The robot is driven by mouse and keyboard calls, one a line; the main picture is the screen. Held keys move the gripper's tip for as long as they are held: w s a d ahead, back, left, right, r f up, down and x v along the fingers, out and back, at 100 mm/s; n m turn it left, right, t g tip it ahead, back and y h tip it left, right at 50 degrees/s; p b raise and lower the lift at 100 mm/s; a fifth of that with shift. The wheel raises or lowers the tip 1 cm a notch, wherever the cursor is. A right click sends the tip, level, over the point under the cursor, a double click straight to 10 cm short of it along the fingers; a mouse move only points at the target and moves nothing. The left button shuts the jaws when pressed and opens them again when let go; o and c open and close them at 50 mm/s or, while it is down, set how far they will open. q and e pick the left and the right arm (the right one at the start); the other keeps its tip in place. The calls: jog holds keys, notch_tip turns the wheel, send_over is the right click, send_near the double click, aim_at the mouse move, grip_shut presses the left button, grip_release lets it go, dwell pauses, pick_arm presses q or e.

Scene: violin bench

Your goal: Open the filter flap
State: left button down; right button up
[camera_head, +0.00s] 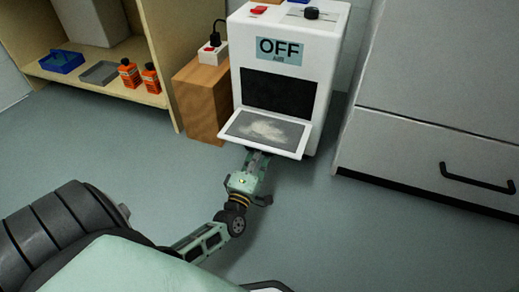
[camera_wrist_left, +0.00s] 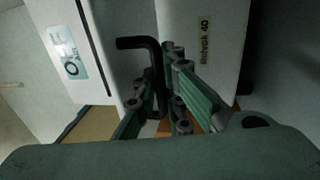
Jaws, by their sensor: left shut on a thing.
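The filter flap (camera_head: 265,133) is on the front of a white machine (camera_head: 290,55) in the head view. It is swung down and out, lying nearly flat below a dark opening (camera_head: 278,92), with a pale dusty patch on its grey inner face. My left gripper (camera_head: 258,158) is at the flap's front edge, partly hidden under it. In the left wrist view my left gripper (camera_wrist_left: 170,88) is shut on the flap's black bent handle (camera_wrist_left: 138,43). The handle's grip is partly covered by the fingers. My right gripper is not in view.
A wooden block (camera_head: 200,100) with a power strip (camera_head: 213,53) stands left of the machine. A shelf holds orange bottles (camera_head: 130,74) and a blue tray (camera_head: 62,61). A grey cabinet (camera_head: 430,130) with a black handle stands right. The floor in front is open.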

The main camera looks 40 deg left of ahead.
pick_arm(q)
jog(key=shift+w+f, duration=0.1)
jog(key=shift+f, duration=0.3)
jog(key=shift+w, duration=0.1)
jog(key=c, duration=1.9)
grip_release()
jog(key=shift+r, duration=0.1)
jog(key=shift+o, duration=0.3)
